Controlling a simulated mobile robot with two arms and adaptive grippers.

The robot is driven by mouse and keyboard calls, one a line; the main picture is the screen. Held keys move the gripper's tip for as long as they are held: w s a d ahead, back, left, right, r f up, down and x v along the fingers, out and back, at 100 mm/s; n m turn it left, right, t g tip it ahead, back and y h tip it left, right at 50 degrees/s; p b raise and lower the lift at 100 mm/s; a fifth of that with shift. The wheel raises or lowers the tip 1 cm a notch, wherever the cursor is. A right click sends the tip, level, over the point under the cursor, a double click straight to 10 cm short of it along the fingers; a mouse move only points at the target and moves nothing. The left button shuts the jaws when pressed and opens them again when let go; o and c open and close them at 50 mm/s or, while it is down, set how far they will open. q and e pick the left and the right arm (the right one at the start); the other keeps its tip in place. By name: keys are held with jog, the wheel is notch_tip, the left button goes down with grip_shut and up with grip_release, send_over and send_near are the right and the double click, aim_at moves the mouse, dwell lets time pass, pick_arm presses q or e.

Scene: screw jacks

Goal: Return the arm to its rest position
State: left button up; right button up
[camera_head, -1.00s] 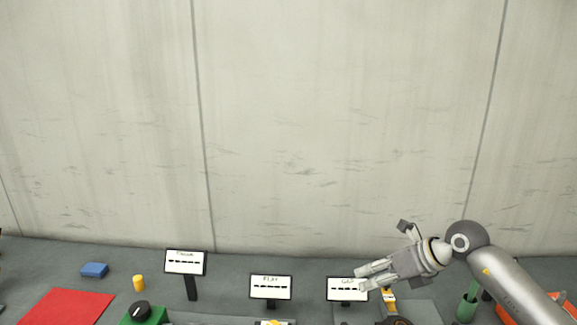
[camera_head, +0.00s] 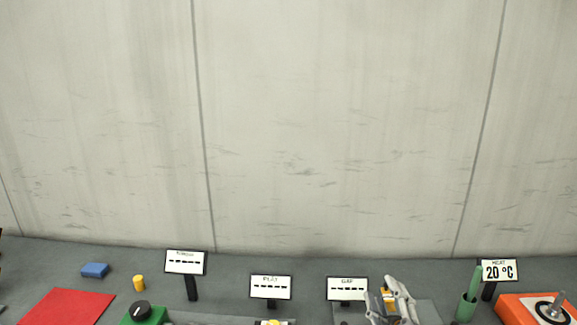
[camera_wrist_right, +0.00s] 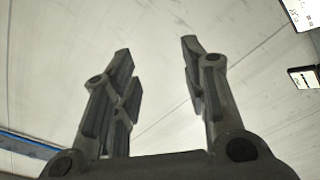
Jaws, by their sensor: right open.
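My right gripper (camera_head: 391,298) shows at the bottom of the head view, right of centre, with its fingers pointing up in the picture. It stands just right of the GAP sign and partly hides a yellow and grey device behind it. In the right wrist view my right gripper (camera_wrist_right: 158,85) has its two fingers wide apart with nothing between them, only pale wall behind. The rest of my right arm is below the frame of the head view. My left gripper is not seen.
Signs stand along the bench: the GAP sign (camera_head: 347,289), the PLAY sign (camera_head: 270,287), another sign (camera_head: 185,262) and a 20 °C sign (camera_head: 499,271). A red mat (camera_head: 66,307) and blue block (camera_head: 95,270) lie left.

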jog(key=s+d+f+m+g+h, duration=0.3)
jog(key=s+f+m+g, duration=0.25)
jog(key=f, duration=0.45)
jog(key=s+a+f+m+g+y, duration=0.1)
jog(key=s+f+g, duration=0.5)
jog(key=s, duration=0.6)
jog(key=s+a+f+m+g+y, duration=0.15)
jog(key=s+f+g, duration=0.25)
jog(key=s+f, duration=0.6)
jog(key=s+f+g+b, duration=0.1)
jog(key=s+f+b, duration=0.15)
jog(key=f, duration=1.15)
jog(key=s+f+b, duration=0.1)
jog(key=f+b, duration=0.2)
jog(key=f, duration=1.1)
jog(key=s+d+f+b, duration=0.1)
jog(key=s+f+b, duration=0.1)
jog(key=s+f, duration=0.6)
jog(key=s+d+f+g+b, duration=0.1)
jog(key=s+d+f+b, duration=0.1)
jog(key=s+f, duration=0.6)
notch_tip(320, 180, down, 5)
jog(key=shift+s+d+f, duration=0.15)
jog(key=shift+s+d, duration=0.05)
jog(key=shift+g, duration=0.25)
